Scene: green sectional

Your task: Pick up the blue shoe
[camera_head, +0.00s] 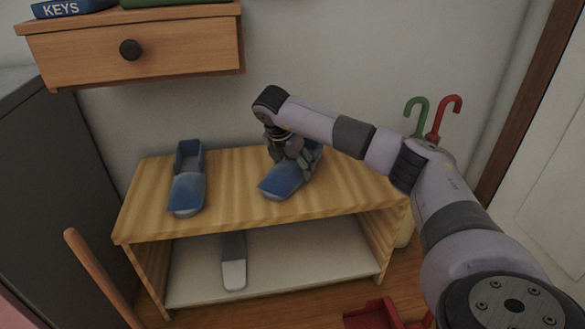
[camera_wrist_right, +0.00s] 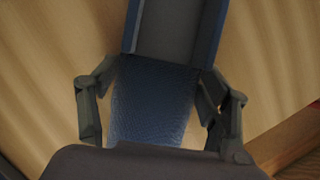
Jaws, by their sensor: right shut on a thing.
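Two blue shoes are on the wooden shelf unit (camera_head: 233,208). The left blue shoe (camera_head: 187,180) stands alone on the top board. The right blue shoe (camera_head: 285,182) is under my right gripper (camera_head: 292,160), which is shut on it from above. In the right wrist view the fingers (camera_wrist_right: 160,105) lie on both sides of the blue shoe (camera_wrist_right: 152,98), across its middle. The shoe appears to be at the height of the top board; I cannot tell if it touches it. Its back part is partly hidden by the gripper. My left gripper is not in view.
A grey shoe (camera_head: 233,268) is on the lower shelf. A drawer (camera_head: 137,47) with a dark knob hangs above. Umbrella handles, green (camera_head: 416,108) and red (camera_head: 447,108), rise at the right. A wooden stick (camera_head: 98,275) and a red object (camera_head: 375,314) are in front.

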